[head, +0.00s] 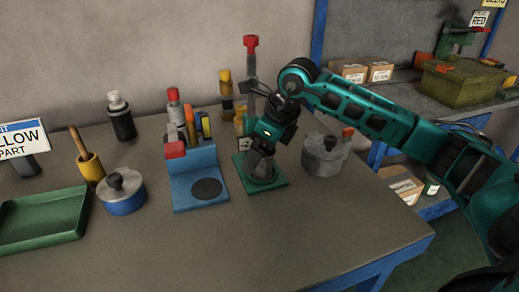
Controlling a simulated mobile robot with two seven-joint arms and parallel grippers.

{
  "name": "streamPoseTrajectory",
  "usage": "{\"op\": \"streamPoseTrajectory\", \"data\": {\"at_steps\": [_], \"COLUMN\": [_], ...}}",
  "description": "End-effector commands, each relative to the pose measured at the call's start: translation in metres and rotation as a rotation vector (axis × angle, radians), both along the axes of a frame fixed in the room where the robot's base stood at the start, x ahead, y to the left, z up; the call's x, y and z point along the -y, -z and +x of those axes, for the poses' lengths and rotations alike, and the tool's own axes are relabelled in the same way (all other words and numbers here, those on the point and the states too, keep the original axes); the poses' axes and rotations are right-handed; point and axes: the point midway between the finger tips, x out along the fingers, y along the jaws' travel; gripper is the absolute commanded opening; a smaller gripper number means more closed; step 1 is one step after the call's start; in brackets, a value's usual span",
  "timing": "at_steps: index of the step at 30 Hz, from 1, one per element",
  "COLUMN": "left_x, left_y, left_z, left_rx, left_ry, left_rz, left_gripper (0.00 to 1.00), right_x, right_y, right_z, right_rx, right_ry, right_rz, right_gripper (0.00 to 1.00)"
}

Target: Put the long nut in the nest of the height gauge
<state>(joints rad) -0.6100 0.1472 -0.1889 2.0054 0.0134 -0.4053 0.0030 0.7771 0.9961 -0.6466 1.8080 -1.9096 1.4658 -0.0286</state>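A stand with a green square base (274,184), an upright post and a red top (250,42) is on the table at centre; it looks like the height gauge. My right arm comes in from the right and bends down over this stand. My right gripper (262,158) points down at a grey part low on the base. The gripper and the grey part overlap, so I cannot tell the nest from the fingers or whether they touch. I cannot make out the long nut; it may be hidden there. My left gripper is not in view.
A blue fixture (208,160) with a black disc stands just left of the stand. A grey lidded pot (324,160) is close on its right. A blue pot (122,200), a yellow cup (91,170) and a green tray (40,222) are further left. The table front is clear.

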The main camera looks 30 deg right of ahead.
Motion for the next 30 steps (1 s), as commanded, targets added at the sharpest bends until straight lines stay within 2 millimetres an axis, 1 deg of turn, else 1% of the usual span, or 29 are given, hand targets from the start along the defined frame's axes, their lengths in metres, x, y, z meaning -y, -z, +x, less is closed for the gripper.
{"op": "streamPoseTrajectory", "data": {"at_steps": [5,8,11,18,21,25,30], "left_x": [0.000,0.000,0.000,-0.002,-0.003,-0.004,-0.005], "left_y": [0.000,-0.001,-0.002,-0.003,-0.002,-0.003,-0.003], "left_z": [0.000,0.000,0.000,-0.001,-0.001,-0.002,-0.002], "left_rx": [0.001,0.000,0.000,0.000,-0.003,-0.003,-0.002], "left_ry": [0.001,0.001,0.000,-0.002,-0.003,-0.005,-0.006], "left_rz": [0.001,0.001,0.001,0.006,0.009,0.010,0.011], "left_gripper": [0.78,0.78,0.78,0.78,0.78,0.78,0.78], "right_x": [0.000,0.002,0.006,0.017,0.021,0.024,0.026], "right_y": [-0.002,-0.008,-0.022,-0.071,-0.088,-0.103,-0.112], "right_z": [0.000,-0.001,-0.006,-0.022,-0.029,-0.034,-0.038], "right_rx": [0.002,0.004,0.006,0.007,0.007,0.004,0.004], "right_ry": [0.000,0.001,0.002,0.002,0.002,0.001,0.001], "right_rz": [0.000,0.000,-0.002,-0.001,-0.001,-0.001,0.000], "right_gripper": [0.86,0.86,0.86,0.86,0.86,0.86,0.86]}}
